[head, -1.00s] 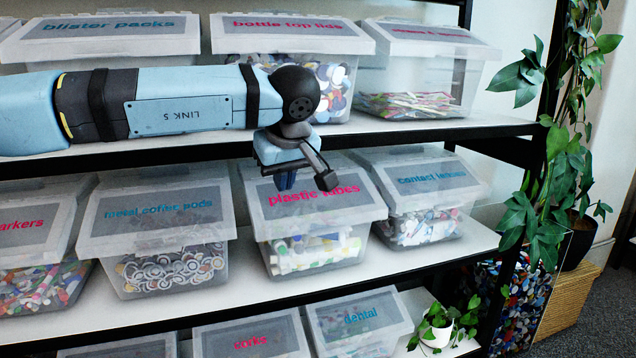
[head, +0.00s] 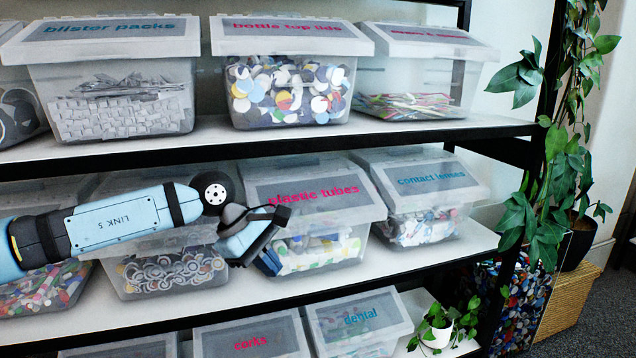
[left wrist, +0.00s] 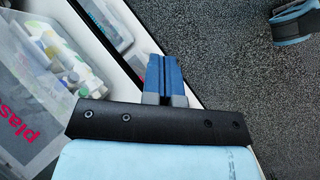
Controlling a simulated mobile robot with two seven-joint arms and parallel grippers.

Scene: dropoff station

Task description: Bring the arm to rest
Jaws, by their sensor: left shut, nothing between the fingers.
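My left arm comes in from the left in the head view, in front of the middle shelf. My left gripper (head: 268,262) points down and to the right, before the lower left part of the plastic tubes box (head: 362,250). Its blue fingers also show in the left wrist view (left wrist: 164,76), pressed together with nothing between them. The plastic tubes box also shows at the left of that view (left wrist: 50,125). My right gripper is not in the head view. A blue and black part at the upper right of the left wrist view cannot be made out for certain.
The shelf unit holds lidded clear boxes on several levels, among them bottle top lids (head: 290,95), contact lenses (head: 425,225) and dental (head: 360,320). The middle shelf's front edge (head: 400,268) is close to my gripper. A potted plant (head: 436,330) and grey carpet (left wrist: 240,50) are at the right.

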